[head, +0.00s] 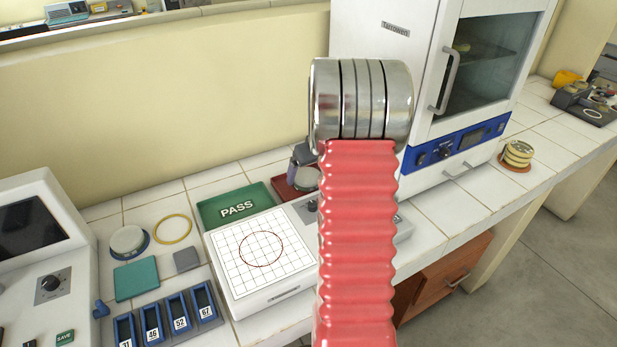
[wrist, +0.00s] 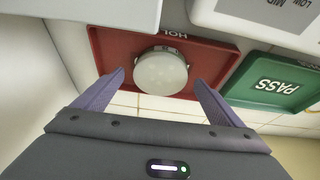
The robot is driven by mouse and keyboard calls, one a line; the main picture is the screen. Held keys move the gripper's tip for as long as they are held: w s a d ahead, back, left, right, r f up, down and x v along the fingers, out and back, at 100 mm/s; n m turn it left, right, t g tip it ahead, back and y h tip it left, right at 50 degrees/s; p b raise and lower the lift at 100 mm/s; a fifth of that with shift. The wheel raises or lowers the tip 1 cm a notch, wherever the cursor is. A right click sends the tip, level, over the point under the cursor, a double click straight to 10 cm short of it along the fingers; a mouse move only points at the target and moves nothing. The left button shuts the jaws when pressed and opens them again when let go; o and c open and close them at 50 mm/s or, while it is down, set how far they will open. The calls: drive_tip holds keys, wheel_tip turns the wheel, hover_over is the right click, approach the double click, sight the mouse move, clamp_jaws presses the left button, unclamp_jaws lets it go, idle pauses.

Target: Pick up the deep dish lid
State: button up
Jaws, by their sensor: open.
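In the wrist view a round dish with a pale, flat top (wrist: 161,74) and dark marks on its side stands in a red tray (wrist: 108,46). Its top may be the deep dish lid; I cannot tell lid from body. My gripper (wrist: 159,80) is open, its two purple fingers spread to either side of the dish, apart from it and holding nothing. In the head view the dish (head: 307,178) and the red tray (head: 283,190) show partly behind my red arm, which hides most of the gripper.
A green PASS tray (head: 236,206) lies beside the red tray. A white device with a grid top (head: 262,250) stands in front. The incubator (head: 385,45) rises behind on the right. Another round dish (head: 128,239) and numbered blue slots (head: 178,312) are at left.

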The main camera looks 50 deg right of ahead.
drive_tip(key=shift+c, duration=0.2)
drive_tip(key=c, duration=1.1)
drive_tip(key=shift+r, duration=0.15)
wheel_tip(320, 180, up, 10)
idle(0.7)
